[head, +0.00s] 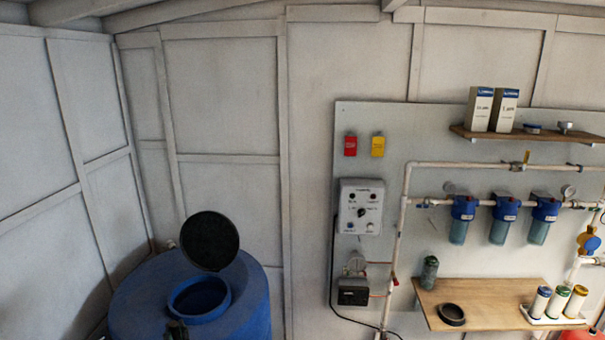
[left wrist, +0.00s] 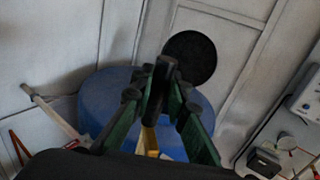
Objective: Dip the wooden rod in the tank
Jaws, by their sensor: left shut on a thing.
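The blue tank (head: 250,300) stands at the lower left of the head view, its round top opening (head: 200,298) uncovered. Its dark round lid (head: 209,241) stands raised behind the opening. My left gripper (head: 177,331) shows dark at the bottom edge, in front of the opening. In the left wrist view its green and black fingers are closed together, with the tank (left wrist: 95,100) and lid (left wrist: 189,58) beyond. A short yellowish wooden piece, seemingly the rod (left wrist: 149,142), shows between the fingers; most of it is hidden. I cannot tell whether it is inside the opening. My right gripper is out of view.
A pale pole or pipe (left wrist: 55,112) slants at the left of the wrist view. On the right wall are a control box (head: 361,206), blue filter housings (head: 463,220) and a wooden shelf (head: 490,298) with several cartridges. A wall stands close behind the tank.

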